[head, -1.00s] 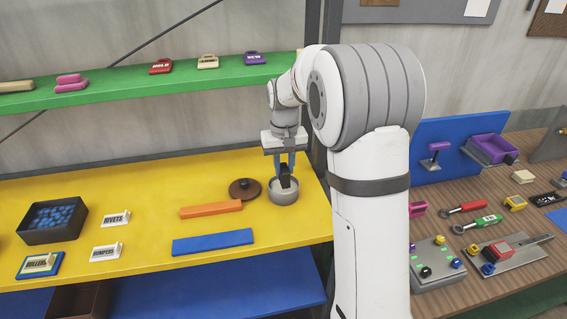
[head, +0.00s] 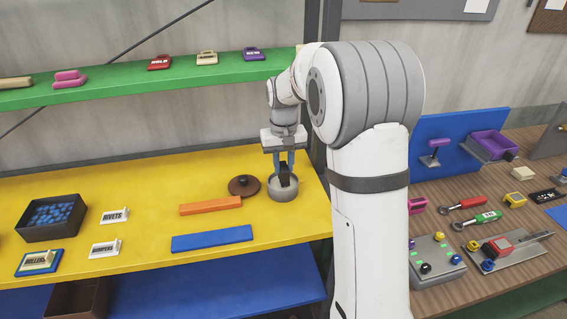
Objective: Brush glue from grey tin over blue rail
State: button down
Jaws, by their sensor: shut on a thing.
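The grey tin (head: 284,194) stands open on the yellow shelf, near its right end. My gripper (head: 285,166) points down over the tin and is shut on a dark brush (head: 284,176). The brush's lower end is inside the tin and hidden by its wall. The blue rail (head: 212,239) lies flat on the shelf, in front and to the left of the tin, apart from my gripper. Whether any glue is on the rail cannot be told.
A brown lid (head: 243,186) with a dark knob lies just left of the tin. An orange rail (head: 210,206) lies behind the blue rail. A dark bin of blue pieces (head: 53,218) and several label stands are farther left. A green shelf (head: 150,80) runs above.

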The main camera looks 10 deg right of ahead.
aim_at(283, 166)
jog(key=shift+f+b, duration=0.5)
jog(key=shift+f, duration=0.45)
dwell(0.9)
jog(key=shift+r+p, duration=2.55)
jog(key=shift+r, duration=1.1)
jog(key=shift+f, duration=0.1)
